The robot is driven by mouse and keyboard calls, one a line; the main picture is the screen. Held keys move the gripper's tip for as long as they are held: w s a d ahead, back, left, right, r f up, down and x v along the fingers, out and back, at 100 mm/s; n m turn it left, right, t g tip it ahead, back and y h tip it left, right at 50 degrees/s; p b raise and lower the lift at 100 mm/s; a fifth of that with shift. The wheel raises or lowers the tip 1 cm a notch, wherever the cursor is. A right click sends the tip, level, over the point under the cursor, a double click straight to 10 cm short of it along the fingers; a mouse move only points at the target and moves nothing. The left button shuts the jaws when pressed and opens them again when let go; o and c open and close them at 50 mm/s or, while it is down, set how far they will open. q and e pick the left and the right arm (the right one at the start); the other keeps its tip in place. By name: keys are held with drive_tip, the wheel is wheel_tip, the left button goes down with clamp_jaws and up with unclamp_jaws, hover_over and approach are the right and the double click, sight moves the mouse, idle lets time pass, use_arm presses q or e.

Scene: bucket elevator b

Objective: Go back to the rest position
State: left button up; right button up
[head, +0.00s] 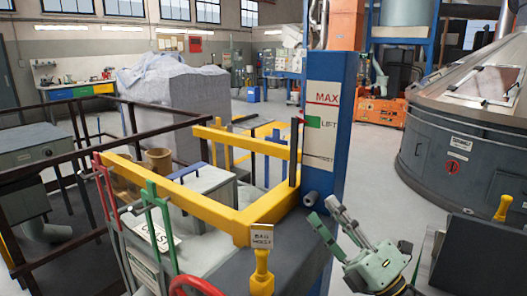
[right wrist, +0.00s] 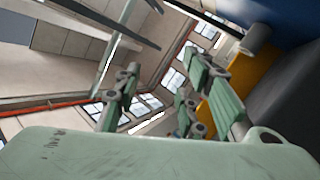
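My right gripper (head: 324,211) is pale green with grey joints and comes in at the lower right of the head view. Its fingers point up and left, close to the foot of the blue column (head: 345,135) marked MAX and LIFT. In the right wrist view the two fingers of the gripper (right wrist: 160,75) stand apart with nothing between them, so it is open and empty. I cannot tell whether it touches the column. My left gripper is not in view.
A yellow guard frame (head: 215,207) with red and green levers (head: 158,225) stands left of the gripper. A yellow knob (head: 262,272) under a small sign is near the front. A large grey round machine (head: 470,125) stands right. Open floor (head: 375,185) lies between column and machine.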

drive_tip(key=s+d+f+m+g+h, duration=0.2)
drive_tip(key=s+d+f+m+h, duration=0.15)
drive_tip(key=f+m+h, duration=0.6)
drive_tip(key=s+d+f+m+g+h, duration=0.15)
drive_tip(key=d+f+m+h, duration=0.45)
drive_tip(key=f+m, duration=0.65)
drive_tip(key=s+a+f+m+g, duration=0.25)
drive_tip(key=s+f+g, duration=0.45)
drive_tip(key=s, duration=0.6)
drive_tip(key=s+a+f+m+g, duration=0.1)
drive_tip(key=s+f+m+g, duration=0.35)
drive_tip(key=s+f, duration=0.7)
drive_tip(key=s+f+n+g, duration=0.1)
drive_tip(key=s+f, duration=0.1)
drive_tip(key=f, duration=1)
drive_tip(key=s+f, duration=0.2)
drive_tip(key=f, duration=1)
drive_tip(key=s+d+f+g, duration=0.1)
drive_tip(key=s+d+f, duration=0.2)
drive_tip(key=s+f, duration=1.2)
drive_tip(key=shift+s+f+n+g+h, duration=0.3)
drive_tip(key=shift+s+h, duration=0.05)
drive_tip(key=shift+s, duration=0.3)
